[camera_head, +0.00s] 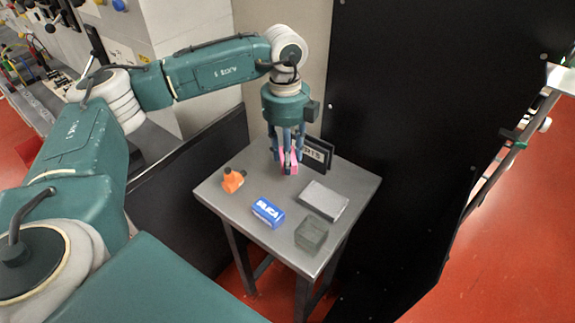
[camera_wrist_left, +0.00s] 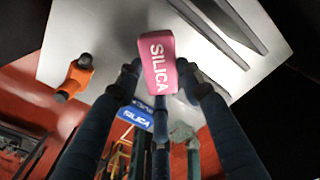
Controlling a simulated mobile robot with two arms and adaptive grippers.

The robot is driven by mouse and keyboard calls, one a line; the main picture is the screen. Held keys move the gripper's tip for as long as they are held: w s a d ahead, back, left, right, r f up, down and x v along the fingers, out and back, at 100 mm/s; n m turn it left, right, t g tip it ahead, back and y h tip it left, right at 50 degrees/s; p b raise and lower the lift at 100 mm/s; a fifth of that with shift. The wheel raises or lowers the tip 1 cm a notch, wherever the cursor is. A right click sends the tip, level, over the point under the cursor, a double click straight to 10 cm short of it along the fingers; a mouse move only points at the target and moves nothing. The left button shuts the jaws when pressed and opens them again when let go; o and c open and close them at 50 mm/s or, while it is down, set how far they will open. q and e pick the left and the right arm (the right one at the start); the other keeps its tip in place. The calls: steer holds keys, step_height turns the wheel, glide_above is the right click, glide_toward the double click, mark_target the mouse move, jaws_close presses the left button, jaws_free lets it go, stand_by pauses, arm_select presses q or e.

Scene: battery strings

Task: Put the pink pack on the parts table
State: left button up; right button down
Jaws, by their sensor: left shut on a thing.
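The pink pack, marked SILICA, is held between the fingers of my left gripper (camera_head: 288,163). Its pink side shows low between the fingers in the head view (camera_head: 292,169), and its lettered face shows in the left wrist view (camera_wrist_left: 157,68). The gripper is shut on the pack and points down over the back part of the grey parts table (camera_head: 232,203). I cannot tell whether the pack touches the tabletop. A dark sign (camera_head: 317,153) stands on the table just behind and to the right of the gripper. My right gripper is not in view.
On the table are an orange part (camera_head: 232,180) at left, a blue SILICA pack (camera_head: 268,212) in front, a grey flat box (camera_head: 323,200) at right and a dark translucent block (camera_head: 311,234) near the front corner. Black panels (camera_head: 420,130) rise close behind and right.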

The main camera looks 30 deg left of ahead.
arm_select(q)
steer(key=shift+f, duration=0.4)
step_height(320, 180, down, 3)
steer(key=shift+f+p, duration=0.2)
steer(key=shift+p, duration=0.2)
steer(key=shift+f, duration=0.15)
steer(key=o, duration=1.4)
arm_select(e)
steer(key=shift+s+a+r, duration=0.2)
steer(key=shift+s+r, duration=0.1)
